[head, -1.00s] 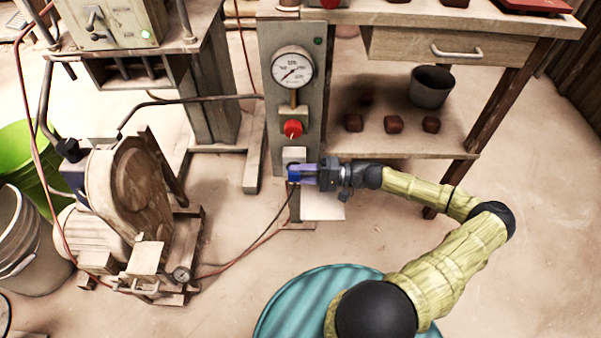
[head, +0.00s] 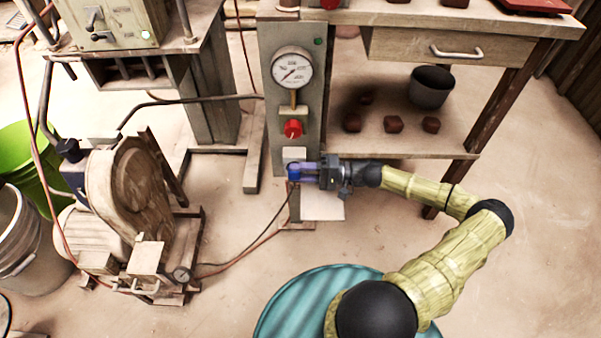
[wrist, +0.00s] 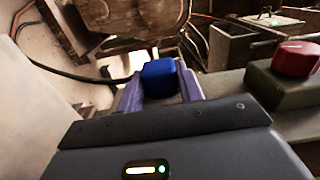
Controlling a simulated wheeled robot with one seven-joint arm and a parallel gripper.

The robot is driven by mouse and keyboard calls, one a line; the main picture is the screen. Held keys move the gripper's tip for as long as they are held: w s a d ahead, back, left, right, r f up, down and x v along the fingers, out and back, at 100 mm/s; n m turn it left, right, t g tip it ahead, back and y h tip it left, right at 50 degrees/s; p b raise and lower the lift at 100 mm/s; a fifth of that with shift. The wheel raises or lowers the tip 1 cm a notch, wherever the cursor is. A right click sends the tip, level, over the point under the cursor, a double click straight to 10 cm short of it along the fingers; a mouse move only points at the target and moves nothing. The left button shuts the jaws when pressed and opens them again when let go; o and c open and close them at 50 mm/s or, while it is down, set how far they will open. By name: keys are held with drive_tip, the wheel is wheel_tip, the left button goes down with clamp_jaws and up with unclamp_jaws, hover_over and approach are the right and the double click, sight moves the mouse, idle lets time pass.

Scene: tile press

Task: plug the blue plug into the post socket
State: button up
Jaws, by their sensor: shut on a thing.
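The blue plug (head: 293,172) is held in my gripper (head: 304,171), low in front of the grey post (head: 294,112). The wrist view shows the blue plug (wrist: 160,77) between the two purple fingers of my gripper (wrist: 161,82), which are shut on it. A dark cable runs from the plug down to the lower left. A pale plate (head: 294,154) sits on the post just above the plug. I cannot make out the socket opening, nor whether the plug touches the post.
A red knob (head: 293,129) and a gauge (head: 291,68) are on the post above the plug. A motor with a belt guard (head: 133,190) stands left. A workbench shelf (head: 400,146) with brown blocks is right. The floor in front is mostly clear.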

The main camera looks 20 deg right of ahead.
drive_tip(key=shift+w, duration=0.1)
drive_tip(key=o, duration=1.1)
drive_tip(key=shift+d, duration=0.2)
drive_tip(key=p+v, duration=0.4)
drive_tip(key=v, duration=1.3)
drive_tip(key=shift+d, duration=0.1)
